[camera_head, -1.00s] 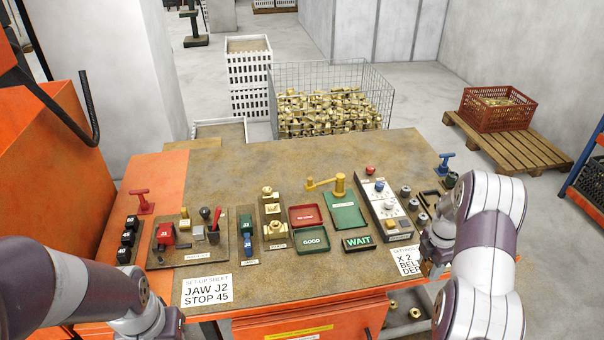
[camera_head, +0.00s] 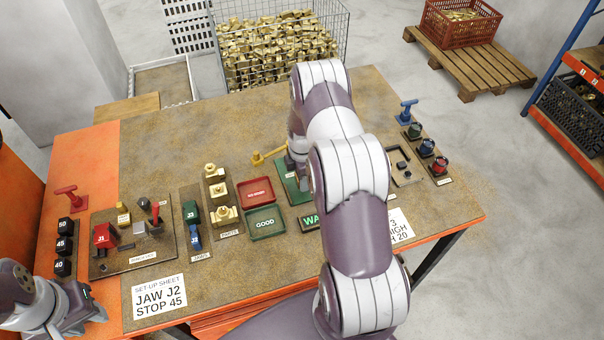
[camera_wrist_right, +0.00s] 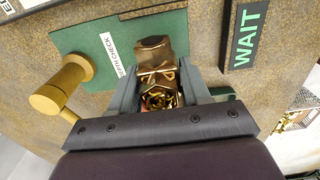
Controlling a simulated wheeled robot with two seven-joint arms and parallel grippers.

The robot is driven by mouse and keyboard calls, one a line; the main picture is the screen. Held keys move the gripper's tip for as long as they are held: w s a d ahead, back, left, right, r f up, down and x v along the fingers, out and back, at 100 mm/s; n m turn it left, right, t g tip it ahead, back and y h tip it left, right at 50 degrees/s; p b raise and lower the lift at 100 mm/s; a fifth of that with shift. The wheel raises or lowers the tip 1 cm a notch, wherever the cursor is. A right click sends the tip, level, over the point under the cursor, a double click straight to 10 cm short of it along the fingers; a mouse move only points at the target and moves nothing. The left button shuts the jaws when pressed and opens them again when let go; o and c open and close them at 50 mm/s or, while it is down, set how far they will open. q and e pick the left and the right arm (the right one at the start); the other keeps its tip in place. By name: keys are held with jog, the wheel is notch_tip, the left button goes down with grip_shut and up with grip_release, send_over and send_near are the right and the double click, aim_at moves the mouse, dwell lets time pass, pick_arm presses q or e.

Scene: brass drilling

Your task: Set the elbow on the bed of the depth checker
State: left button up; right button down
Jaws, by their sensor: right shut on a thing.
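My right gripper (camera_wrist_right: 158,92) is shut on a brass elbow (camera_wrist_right: 155,58), with one finger on each side. The elbow is over the green plate of the depth checker (camera_wrist_right: 85,45), and I cannot tell whether it touches the bed. The checker's yellow arm (camera_wrist_right: 62,85) stands to the left of the elbow. In the head view the depth checker (camera_head: 287,183) is partly covered by my right arm, and the elbow is hidden. My left gripper (camera_head: 75,312) is at the lower left, away from the checker; its jaw opening is unclear.
A red tray (camera_head: 255,191) and a green GOOD tray (camera_head: 265,222) stand left of the checker. A parts board (camera_head: 219,193) with brass pieces is further left. The table's back left is clear.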

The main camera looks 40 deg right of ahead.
jog(key=shift+w+d+f, duration=0.2)
jog(key=shift+w+f, duration=0.15)
jog(key=shift+f, duration=0.1)
jog(key=shift+s+a+r, duration=0.1)
jog(key=shift+s+r, duration=0.05)
jog(key=shift+s, duration=0.05)
pick_arm(q)
jog(key=shift+w+d+f, duration=0.1)
jog(key=shift+w+f, duration=0.05)
jog(key=shift+f, duration=0.05)
jog(key=shift+w+f, duration=0.1)
pick_arm(e)
jog(key=shift+w+a, duration=0.2)
